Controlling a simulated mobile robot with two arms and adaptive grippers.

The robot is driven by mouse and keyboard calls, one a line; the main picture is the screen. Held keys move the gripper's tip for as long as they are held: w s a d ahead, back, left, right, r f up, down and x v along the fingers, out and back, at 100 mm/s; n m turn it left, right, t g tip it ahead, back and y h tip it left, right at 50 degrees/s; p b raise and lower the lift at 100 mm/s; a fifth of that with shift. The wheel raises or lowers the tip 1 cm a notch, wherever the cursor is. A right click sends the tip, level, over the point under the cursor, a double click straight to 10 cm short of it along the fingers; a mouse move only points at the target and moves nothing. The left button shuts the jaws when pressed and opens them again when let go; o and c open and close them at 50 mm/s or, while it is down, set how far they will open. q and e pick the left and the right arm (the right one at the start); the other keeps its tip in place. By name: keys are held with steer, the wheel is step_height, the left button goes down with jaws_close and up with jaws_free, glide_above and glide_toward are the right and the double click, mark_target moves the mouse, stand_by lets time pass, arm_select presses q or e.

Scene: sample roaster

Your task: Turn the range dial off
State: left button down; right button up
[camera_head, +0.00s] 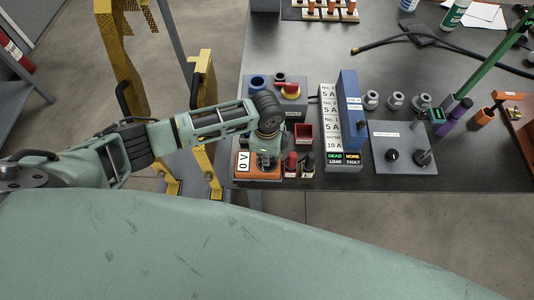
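An orange meter (242,174) with a white display reading "0 V" lies at the front left of the dark bench. My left arm comes in from the left, and its gripper (267,161) points down over the meter's face. The gripper covers the part of the meter right of the display, so no range dial can be made out there. I cannot tell whether the fingers touch the meter or whether they are open or shut. A black knob (392,155) stands on a grey panel (410,140) further right. My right gripper is out of view.
Red and black plugs (291,163) and a red bin (304,132) stand close right of the meter. Right of them are a labelled fuse block (331,100) and a tall blue block (350,100). A yellow frame (205,110) stands left of the bench.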

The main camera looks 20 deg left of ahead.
arm_select(q)
steer(key=n+p, duration=0.5)
steer(key=shift+d+r, duration=0.1)
steer(key=shift+r, duration=0.15)
steer(key=shift+n+p, duration=0.8)
steer(key=shift+n, duration=0.2)
steer(key=n+p, duration=0.2)
steer(key=n, duration=0.1)
steer(key=shift+f, duration=0.1)
steer(key=shift+f+n+p, duration=0.1)
steer(key=shift+n+p, duration=1)
steer(key=shift+n, duration=0.7)
steer(key=c, duration=1.7)
jaws_free()
steer(key=shift+c, duration=0.2)
